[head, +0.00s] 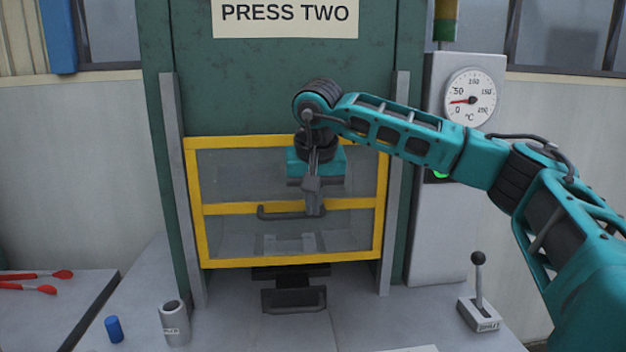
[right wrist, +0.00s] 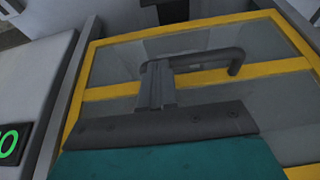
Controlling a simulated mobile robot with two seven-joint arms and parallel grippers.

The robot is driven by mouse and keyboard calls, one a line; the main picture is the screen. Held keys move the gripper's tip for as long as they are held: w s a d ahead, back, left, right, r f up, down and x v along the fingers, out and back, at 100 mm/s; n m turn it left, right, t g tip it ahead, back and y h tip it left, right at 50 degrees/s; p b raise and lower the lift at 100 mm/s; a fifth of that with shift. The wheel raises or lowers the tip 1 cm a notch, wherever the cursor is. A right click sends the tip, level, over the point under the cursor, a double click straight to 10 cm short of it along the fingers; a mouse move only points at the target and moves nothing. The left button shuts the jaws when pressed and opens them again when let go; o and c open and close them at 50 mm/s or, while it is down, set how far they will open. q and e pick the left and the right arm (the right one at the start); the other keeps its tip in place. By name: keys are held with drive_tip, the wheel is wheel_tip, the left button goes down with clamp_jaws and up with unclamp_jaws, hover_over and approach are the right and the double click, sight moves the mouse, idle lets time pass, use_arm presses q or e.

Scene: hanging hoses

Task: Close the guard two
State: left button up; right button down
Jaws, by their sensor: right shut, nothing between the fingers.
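The guard (head: 195,210) of press two is a clear panel in a yellow frame, in the middle of the head view. Its lower edge sits above the press bed with a gap below. A dark bar handle (head: 275,214) is on its middle rail. My right gripper (head: 314,212) is in front of the guard, shut and empty, with its fingertips at the handle's right end. In the right wrist view the shut fingers (right wrist: 154,84) overlap one end of the handle (right wrist: 236,64); I cannot tell whether they touch. My left gripper is not in view.
A "PRESS TWO" sign (head: 285,13) is above. A gauge (head: 470,97) is on a grey cabinet at right. A lever box (head: 479,312), a grey cylinder (head: 174,324) and a blue cylinder (head: 114,329) stand on the bench. Red-handled tools (head: 35,275) lie at far left.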

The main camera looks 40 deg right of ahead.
use_arm(q)
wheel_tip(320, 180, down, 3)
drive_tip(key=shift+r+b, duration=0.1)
drive_tip(key=shift+b, duration=1.05)
use_arm(e)
wheel_tip(320, 180, down, 7)
drive_tip(key=shift+f, duration=0.2)
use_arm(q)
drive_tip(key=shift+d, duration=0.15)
use_arm(e)
drive_tip(key=shift+s+f, duration=0.1)
